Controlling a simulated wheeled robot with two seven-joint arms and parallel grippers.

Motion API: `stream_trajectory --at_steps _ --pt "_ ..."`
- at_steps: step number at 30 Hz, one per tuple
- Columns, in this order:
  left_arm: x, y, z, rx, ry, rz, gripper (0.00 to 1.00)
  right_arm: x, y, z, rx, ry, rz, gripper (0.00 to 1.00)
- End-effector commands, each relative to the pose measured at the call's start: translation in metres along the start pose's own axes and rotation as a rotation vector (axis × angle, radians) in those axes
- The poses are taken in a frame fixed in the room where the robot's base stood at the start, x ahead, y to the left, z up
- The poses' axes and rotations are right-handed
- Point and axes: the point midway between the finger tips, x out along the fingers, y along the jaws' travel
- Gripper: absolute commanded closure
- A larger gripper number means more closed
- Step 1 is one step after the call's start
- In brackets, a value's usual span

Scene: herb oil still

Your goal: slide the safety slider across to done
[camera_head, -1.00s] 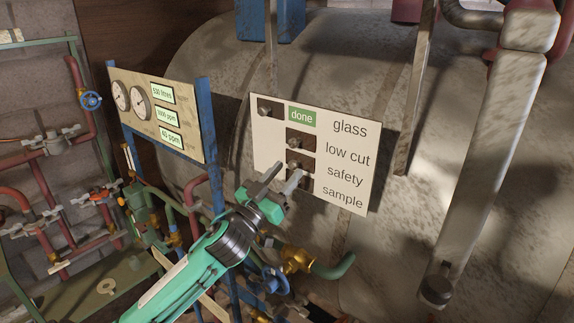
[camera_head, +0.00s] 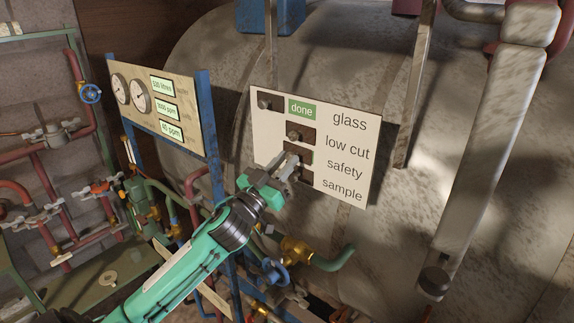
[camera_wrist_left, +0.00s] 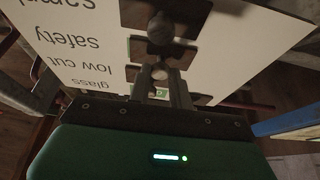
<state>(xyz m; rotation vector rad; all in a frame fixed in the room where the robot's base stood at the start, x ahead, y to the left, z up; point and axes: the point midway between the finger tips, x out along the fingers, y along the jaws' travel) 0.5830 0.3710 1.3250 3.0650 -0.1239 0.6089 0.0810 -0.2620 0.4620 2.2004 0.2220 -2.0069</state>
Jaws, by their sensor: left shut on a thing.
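The cream slider board (camera_head: 355,184) has rows marked glass, low cut, safety and sample. A green done label (camera_head: 302,109) shows in the glass row. My left gripper (camera_head: 284,168) is at the safety row, its fingers shut around the safety slider's knob. In the left wrist view, the board appears upside down, and the light round knob (camera_wrist_left: 160,72) sits between the fingers. The fingers and knob hide part of the safety slot, so I cannot tell the slider's exact position. My right gripper is not in view.
The low cut knob (camera_head: 295,136) is just above my gripper, and the glass knob (camera_head: 265,104) is at the board's upper left. A gauge panel (camera_head: 187,88) on blue posts stands left. A brass valve (camera_head: 297,250) and green pipe are below. The large tank lies behind.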

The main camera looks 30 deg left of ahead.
Motion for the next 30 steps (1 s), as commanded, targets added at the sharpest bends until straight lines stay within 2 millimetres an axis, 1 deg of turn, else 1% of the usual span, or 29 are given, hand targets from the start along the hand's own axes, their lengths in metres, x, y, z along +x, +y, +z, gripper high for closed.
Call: stream_trajectory --at_steps 1,3,6,9,12,14,22,23,25,26,30 --pt "-0.001 -0.012 0.003 0.004 -0.004 -0.004 1.0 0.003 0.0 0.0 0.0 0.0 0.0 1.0" --pt "-0.001 -0.03 0.003 0.004 -0.004 -0.005 1.0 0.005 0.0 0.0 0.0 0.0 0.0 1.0" --pt "-0.001 -0.054 0.002 0.004 -0.004 -0.004 1.0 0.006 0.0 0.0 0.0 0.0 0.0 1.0" --pt "0.0 -0.073 0.002 0.003 -0.004 -0.004 1.0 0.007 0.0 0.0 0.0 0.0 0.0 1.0" --pt "-0.001 -0.083 0.001 0.001 -0.001 -0.003 1.0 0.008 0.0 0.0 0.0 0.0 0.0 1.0" --pt "0.0 -0.085 0.0 0.0 0.0 -0.003 1.0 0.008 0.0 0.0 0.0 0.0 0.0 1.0" --pt "0.0 -0.086 -0.001 0.001 0.001 -0.005 1.0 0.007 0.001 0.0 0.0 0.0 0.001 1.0" --pt "0.0 -0.086 -0.001 0.001 0.001 -0.005 0.74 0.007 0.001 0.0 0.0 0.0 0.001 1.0" --pt "0.0 -0.086 -0.001 0.001 0.001 -0.005 0.6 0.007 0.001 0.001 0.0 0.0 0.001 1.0" --pt "0.0 -0.086 -0.001 0.001 0.001 -0.005 0.57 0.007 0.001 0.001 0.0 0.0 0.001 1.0" --pt "0.0 -0.086 -0.001 0.001 0.001 -0.004 0.57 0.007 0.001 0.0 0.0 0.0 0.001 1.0"
